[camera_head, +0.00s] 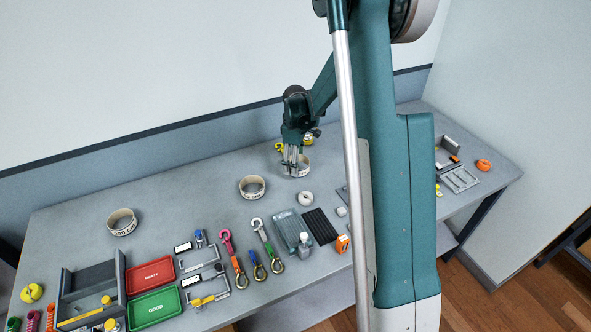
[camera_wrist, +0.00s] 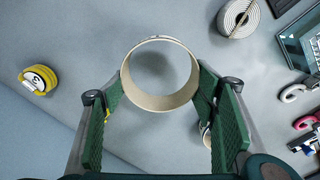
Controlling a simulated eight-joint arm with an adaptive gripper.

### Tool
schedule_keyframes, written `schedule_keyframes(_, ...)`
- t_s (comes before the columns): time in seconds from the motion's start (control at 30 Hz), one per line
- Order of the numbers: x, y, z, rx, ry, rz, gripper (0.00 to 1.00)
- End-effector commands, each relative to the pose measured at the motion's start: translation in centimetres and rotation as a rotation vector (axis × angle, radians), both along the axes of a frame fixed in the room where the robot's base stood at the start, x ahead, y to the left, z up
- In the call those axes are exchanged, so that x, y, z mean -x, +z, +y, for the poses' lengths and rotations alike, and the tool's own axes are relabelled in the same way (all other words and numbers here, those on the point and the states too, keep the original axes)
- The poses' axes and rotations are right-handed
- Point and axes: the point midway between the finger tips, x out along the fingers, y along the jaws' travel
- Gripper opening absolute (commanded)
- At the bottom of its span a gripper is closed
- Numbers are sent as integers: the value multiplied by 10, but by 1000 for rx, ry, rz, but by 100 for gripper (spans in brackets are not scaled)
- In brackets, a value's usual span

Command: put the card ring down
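The card ring (camera_head: 303,169) is a pale band at my gripper (camera_head: 291,158), over the back middle of the grey table. In the wrist view the card ring (camera_wrist: 160,101) is between the green fingertips of my gripper (camera_wrist: 160,82), and its two sides meet them. My gripper is shut on it across its width. Through the ring I see bare grey table. I cannot tell whether its lower edge touches the table.
Two similar lettered rings (camera_head: 252,187) (camera_head: 122,222) stand to the left. A yellow tape (camera_wrist: 38,80) lies near the wall. Table between the rings is clear.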

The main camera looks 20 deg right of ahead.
Motion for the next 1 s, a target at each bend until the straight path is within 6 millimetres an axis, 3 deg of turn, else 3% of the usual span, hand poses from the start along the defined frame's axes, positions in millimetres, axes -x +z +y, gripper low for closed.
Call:
schedule_keyframes(0.27, 0, -3, 0, 0, 0, 0, 53)
schedule_keyframes(0.63, 0, -35, 0, 0, 0, 0, 53)
schedule_keyframes(1.0, 0, -38, 0, 0, 0, 0, 53)
